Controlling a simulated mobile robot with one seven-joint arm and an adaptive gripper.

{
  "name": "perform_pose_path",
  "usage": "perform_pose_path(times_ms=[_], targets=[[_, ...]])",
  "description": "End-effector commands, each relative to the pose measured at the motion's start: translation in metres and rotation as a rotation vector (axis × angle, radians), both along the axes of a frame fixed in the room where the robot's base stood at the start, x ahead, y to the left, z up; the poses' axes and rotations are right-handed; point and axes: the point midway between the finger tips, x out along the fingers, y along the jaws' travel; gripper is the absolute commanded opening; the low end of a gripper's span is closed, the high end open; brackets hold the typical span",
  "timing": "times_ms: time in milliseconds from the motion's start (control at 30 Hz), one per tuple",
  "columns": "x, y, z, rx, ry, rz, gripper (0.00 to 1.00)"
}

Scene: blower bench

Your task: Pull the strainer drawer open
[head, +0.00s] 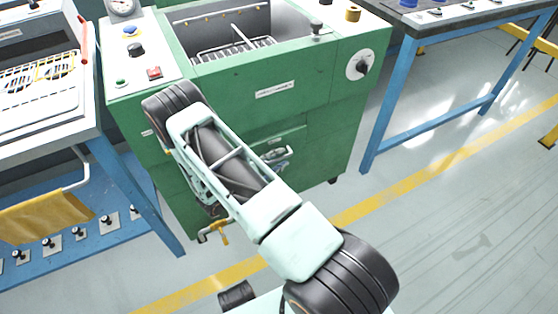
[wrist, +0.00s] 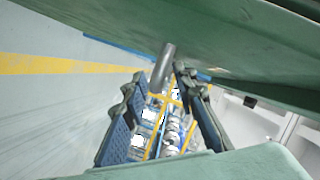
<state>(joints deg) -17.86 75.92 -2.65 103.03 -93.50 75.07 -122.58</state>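The green blower bench (head: 255,90) stands in the middle of the head view. A drawer front (head: 285,138) shows low on its face, partly hidden by my arm, with a pale metal piece (head: 277,156) beside it that I cannot clearly make out. In the wrist view, my gripper (wrist: 158,76) is open, with its two dark fingers apart. A grey cylindrical bar (wrist: 164,62), seemingly the drawer handle, sits between the fingertips, close to the right one. A green panel (wrist: 215,35) spans the top of that view. I cannot tell whether a finger touches the bar.
A blue-framed table (head: 130,190) stands at the left and another (head: 385,105) at the right. A drain pipe with a yellow valve (head: 223,233) sticks out low on the bench. The floor (head: 450,220) at the right front is clear, crossed by a yellow line.

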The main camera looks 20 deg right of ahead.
Motion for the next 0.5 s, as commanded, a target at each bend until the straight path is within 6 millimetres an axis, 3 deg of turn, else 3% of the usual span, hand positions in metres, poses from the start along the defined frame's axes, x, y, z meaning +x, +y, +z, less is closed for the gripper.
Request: perform_pose_path(times_ms=[267, 500], targets=[[0.0009, -0.0019, 0.0000, 0.000, -0.001, 0.000, 0.26], [0.0008, -0.0018, 0.0000, 0.000, -0.001, 0.000, 0.02]])
